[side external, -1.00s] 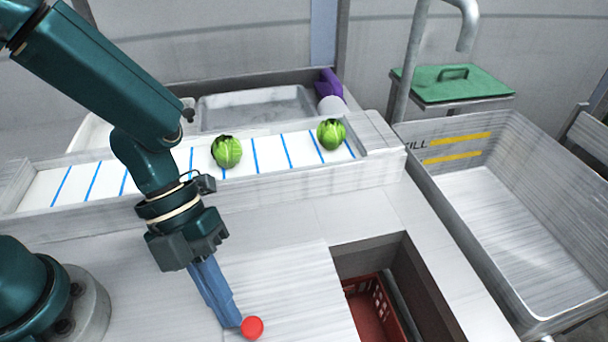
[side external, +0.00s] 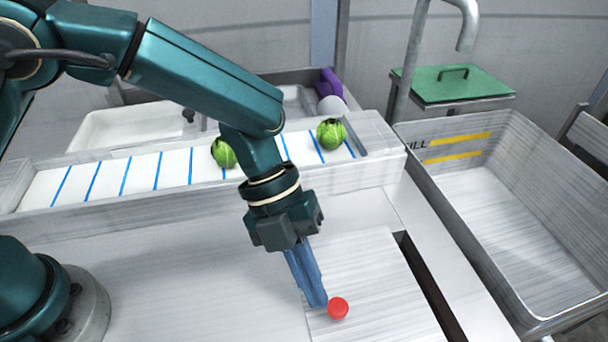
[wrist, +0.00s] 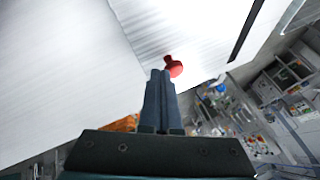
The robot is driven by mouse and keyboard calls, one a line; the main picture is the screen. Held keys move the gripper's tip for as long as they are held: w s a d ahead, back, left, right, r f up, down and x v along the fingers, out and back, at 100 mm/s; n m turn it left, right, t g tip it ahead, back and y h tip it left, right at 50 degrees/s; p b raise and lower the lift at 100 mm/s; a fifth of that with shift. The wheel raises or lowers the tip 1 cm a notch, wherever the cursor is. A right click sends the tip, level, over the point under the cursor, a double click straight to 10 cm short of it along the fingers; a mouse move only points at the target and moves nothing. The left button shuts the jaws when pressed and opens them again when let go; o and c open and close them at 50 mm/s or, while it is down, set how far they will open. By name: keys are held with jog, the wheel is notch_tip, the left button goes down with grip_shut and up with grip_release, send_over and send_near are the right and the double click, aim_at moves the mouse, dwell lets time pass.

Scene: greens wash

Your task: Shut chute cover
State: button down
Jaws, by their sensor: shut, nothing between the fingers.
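The chute cover (side external: 372,272) is a pale sliding panel with a red knob (side external: 338,308) on it. It lies over most of the chute opening (side external: 430,285), and a narrow dark gap shows along its right side. My gripper (side external: 317,303) is shut with nothing between its blue fingers. The fingertips are at the left side of the knob, touching or very close to it. In the wrist view, the shut fingers (wrist: 160,76) point at the red knob (wrist: 174,66), and the dark gap shows beyond the cover.
Two green heads of greens, one at left (side external: 223,153) and one at right (side external: 331,134), sit on the blue-striped belt (side external: 105,178) behind. A green lidded bin (side external: 453,85) and a purple item (side external: 329,84) are farther back.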

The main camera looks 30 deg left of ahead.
aim_at(348, 295)
jog(key=shift+w+d, duration=1.8)
jog(key=shift+d, duration=0.15)
